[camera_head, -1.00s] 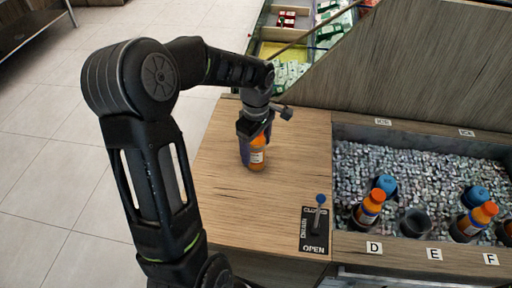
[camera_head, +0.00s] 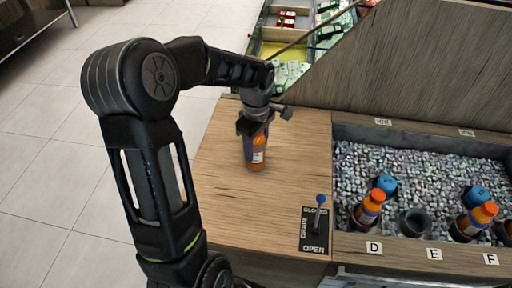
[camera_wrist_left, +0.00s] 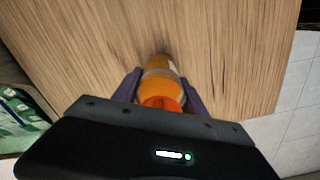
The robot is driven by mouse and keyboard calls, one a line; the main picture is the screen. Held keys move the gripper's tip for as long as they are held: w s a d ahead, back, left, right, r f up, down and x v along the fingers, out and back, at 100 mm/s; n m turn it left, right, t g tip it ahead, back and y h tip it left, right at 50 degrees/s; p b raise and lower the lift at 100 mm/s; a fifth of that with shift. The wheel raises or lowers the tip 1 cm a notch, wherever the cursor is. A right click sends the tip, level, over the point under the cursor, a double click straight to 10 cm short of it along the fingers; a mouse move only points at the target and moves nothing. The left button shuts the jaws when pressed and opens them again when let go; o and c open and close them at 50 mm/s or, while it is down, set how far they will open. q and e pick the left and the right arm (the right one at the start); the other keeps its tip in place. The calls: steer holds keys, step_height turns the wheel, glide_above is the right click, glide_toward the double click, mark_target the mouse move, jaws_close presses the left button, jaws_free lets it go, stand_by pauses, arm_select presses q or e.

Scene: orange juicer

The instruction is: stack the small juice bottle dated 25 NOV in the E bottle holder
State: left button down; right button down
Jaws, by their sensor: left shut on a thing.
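A small orange juice bottle (camera_head: 257,158) with a pale label is upright at the wooden counter's left part. My left gripper (camera_head: 256,138) is shut around its upper part from above. The left wrist view shows the bottle (camera_wrist_left: 160,80) between the two fingers (camera_wrist_left: 160,92), its orange cap nearest the camera. The date on the label is too small to read. The E bottle holder (camera_head: 414,223) is a dark, empty cup in the ice, behind the E label (camera_head: 434,254). My right gripper is not in view.
Orange-capped bottles stand in the ice behind the D label (camera_head: 374,248) and the F label (camera_head: 490,259). Blue-capped things (camera_head: 386,185) are behind them. A blue-knobbed lever (camera_head: 320,199) stands on the counter between the held bottle and the ice bin. The counter's middle is clear.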

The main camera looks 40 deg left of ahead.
arm_select(q)
step_height(320, 180, up, 10)
steer(key=shift+r, duration=0.1)
stand_by(0.6)
stand_by(0.5)
